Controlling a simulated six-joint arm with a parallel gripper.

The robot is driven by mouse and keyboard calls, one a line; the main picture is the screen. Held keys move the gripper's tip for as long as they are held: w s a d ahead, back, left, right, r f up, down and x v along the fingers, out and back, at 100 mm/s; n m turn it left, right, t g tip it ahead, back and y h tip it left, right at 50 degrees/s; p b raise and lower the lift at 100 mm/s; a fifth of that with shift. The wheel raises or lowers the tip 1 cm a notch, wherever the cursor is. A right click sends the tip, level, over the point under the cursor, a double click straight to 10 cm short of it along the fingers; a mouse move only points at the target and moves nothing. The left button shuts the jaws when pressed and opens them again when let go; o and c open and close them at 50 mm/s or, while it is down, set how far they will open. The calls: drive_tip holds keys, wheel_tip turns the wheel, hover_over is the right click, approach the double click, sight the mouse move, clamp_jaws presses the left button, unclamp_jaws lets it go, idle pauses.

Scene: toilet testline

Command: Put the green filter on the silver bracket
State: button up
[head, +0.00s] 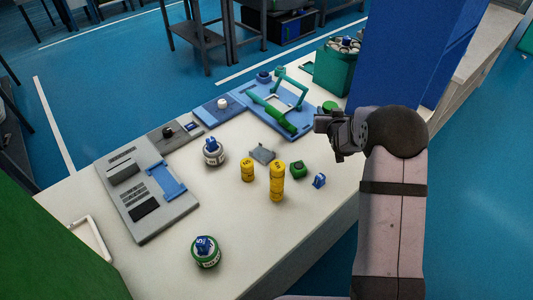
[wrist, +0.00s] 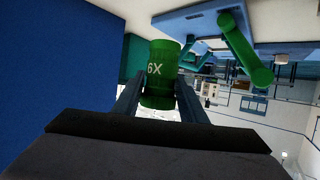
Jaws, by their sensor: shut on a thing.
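The green filter is a short green cylinder marked "6X" (wrist: 162,65), held upright-looking between the two fingers in the wrist view; its top also shows in the head view (head: 330,105). My gripper (head: 322,120) is shut on it, raised over the right part of the white table; its fingers also show in the wrist view (wrist: 160,98). A small silver-grey bracket (head: 262,153) lies mid-table, left of and apart from my gripper.
Two yellow cylinders (head: 277,180) (head: 247,170), a green block (head: 298,169) and a blue piece (head: 319,181) stand near the bracket. Labelled pots (head: 213,155) (head: 206,257) stand left and front. A blue fixture with green handles (head: 278,118) lies behind. A blue panel (head: 405,45) rises at right.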

drive_tip(key=a+r+n+g+y+b, duration=0.1)
drive_tip(key=a+r+n+y, duration=0.25)
drive_tip(key=a, duration=0.25)
drive_tip(key=a+r+n+g+y, duration=0.1)
drive_tip(key=a+r+n+y, duration=0.1)
drive_tip(key=a+n+y, duration=0.35)
drive_tip(key=s+a+f+n+g+y, duration=0.2)
drive_tip(key=s+a+f+g, duration=0.1)
drive_tip(key=s+a, duration=0.5)
drive_tip(key=shift+a+g, duration=0.25)
drive_tip(key=shift+g, duration=0.35)
drive_tip(key=shift+w+f+p, duration=0.1)
drive_tip(key=shift+f+p, duration=0.35)
drive_tip(key=shift+f, duration=4.45)
drive_tip(key=shift+f, duration=0.15)
